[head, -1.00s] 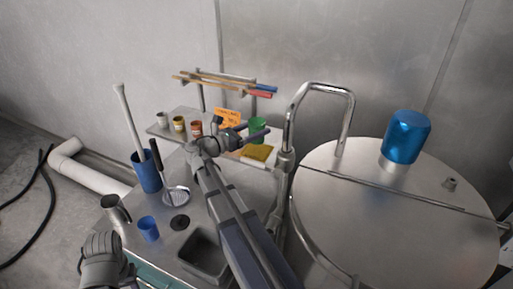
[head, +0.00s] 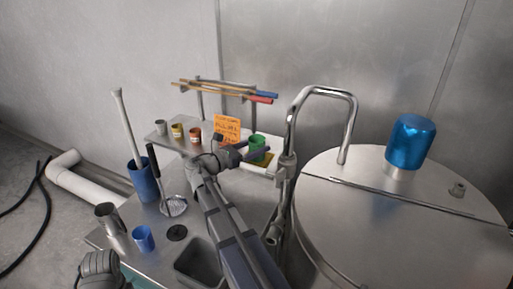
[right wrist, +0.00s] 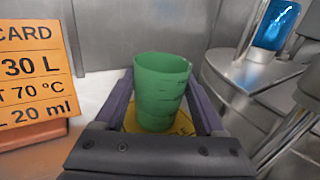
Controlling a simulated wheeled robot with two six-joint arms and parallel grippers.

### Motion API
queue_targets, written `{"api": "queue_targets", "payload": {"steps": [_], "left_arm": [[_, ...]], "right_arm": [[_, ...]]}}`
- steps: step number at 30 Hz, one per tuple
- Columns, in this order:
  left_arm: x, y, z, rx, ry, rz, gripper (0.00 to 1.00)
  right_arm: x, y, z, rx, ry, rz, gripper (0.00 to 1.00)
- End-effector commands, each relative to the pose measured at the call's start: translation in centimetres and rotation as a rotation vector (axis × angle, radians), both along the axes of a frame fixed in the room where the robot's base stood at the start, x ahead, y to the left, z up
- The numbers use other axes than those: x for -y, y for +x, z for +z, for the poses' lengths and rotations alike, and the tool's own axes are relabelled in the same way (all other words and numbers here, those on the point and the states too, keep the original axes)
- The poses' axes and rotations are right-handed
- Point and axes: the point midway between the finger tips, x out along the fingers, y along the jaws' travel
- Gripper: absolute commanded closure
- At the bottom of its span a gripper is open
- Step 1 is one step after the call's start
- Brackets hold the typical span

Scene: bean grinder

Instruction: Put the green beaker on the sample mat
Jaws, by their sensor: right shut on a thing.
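The green beaker (head: 257,146) is upright between the fingers of my right gripper (head: 247,156), which is shut on it. The right wrist view shows the beaker (right wrist: 160,88) close up, with a finger on each side. The yellow sample mat (right wrist: 184,124) shows around and below the beaker's base. I cannot tell whether the base touches the mat. In the head view the beaker and gripper cover much of the mat. A grey part of my left arm shows at the lower left; its gripper fingers are not visible.
An orange card (head: 227,128) stands left of the beaker, near several small cups on the shelf. A bent metal pipe (head: 322,92) rises to the right, beside a large steel tank (head: 400,225). A blue holder (head: 145,182) and blue cup (head: 143,238) stand at left.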

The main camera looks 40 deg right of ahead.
Motion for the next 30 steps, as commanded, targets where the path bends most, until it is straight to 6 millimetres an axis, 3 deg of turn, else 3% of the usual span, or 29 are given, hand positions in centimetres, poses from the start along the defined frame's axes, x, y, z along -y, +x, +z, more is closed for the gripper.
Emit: {"api": "queue_targets", "payload": {"steps": [2, 3, 9, 20, 30], "left_arm": [[0.0, 0.0, -0.4, 0.0, 0.0, 0.0, 0.53], [0.0, 0.0, -0.3, 0.0, 0.0, 0.0, 0.53], [0.0, 0.0, -0.2, 0.0, 0.0, 0.0, 0.53], [0.0, 0.0, 0.4, 0.0, 0.0, 0.0, 0.53], [0.0, 0.0, 0.1, 0.0, 0.0, 0.0, 0.53]], "right_arm": [[0.0, 0.0, -0.4, 0.0, 0.0, 0.0, 0.86], [0.0, 0.0, -0.3, 0.0, 0.0, 0.0, 0.25], [0.0, 0.0, -0.2, 0.0, 0.0, 0.0, 0.02], [0.0, 0.0, 0.4, 0.0, 0.0, 0.0, 0.0], [-6.7, 0.3, 0.1, 0.0, 0.0, 0.003, 0.0]]}}
